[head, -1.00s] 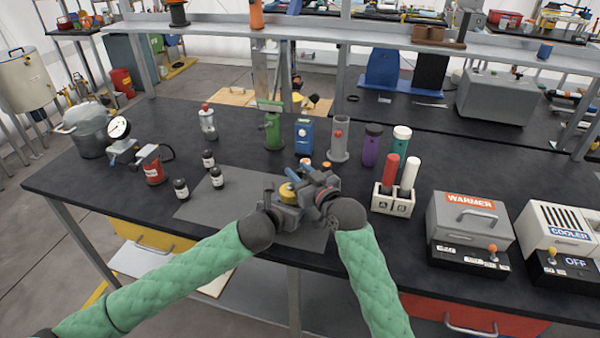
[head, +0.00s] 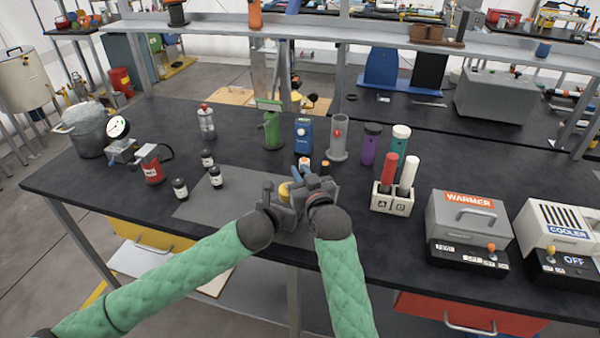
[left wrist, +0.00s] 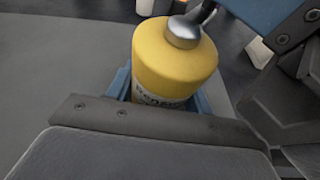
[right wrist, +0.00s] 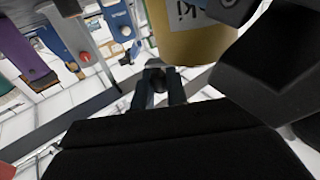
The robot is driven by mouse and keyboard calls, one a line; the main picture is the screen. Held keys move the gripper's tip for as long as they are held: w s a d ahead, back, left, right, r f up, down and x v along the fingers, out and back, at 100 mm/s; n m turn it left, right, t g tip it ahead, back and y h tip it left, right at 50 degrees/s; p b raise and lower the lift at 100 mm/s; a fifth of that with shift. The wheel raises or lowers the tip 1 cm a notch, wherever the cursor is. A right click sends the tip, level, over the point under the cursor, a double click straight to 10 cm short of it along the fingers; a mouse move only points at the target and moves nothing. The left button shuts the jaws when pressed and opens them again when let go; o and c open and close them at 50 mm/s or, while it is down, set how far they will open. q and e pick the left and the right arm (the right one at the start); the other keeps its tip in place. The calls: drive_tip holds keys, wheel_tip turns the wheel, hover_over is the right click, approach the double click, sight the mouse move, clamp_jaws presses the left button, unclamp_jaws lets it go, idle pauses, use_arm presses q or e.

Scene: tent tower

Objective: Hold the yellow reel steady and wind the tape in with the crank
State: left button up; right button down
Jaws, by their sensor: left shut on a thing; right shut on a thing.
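The yellow reel (head: 284,190) is upright near the front of the bench, partly hidden by my grippers. In the left wrist view the reel (left wrist: 172,60) has a silver hub on top, with a dark crank arm (left wrist: 207,12) leading off up and right. My left gripper (head: 281,200) is shut on the reel, its blue fingers around the body. My right gripper (head: 308,184) is shut beside the reel, just to its right. In the right wrist view its fingers close on the dark crank handle (right wrist: 157,72), close to the reel (right wrist: 190,32). The tape cannot be made out.
A two-tube rack (head: 392,200) stands right of the grippers, with the warmer (head: 467,222) beyond. Small dark bottles (head: 181,189) stand left. A green device (head: 272,130), blue box (head: 303,135) and grey cylinder stand behind. The grey mat (head: 205,208) is bare at left.

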drive_tip(key=shift+s+h, duration=0.1)
drive_tip(key=shift+h, duration=0.2)
drive_tip(key=c, duration=1.5)
unclamp_jaws()
drive_tip(key=shift+d, duration=0.1)
drive_tip(key=v, duration=1.2)
drive_tip(key=shift+f, duration=0.1)
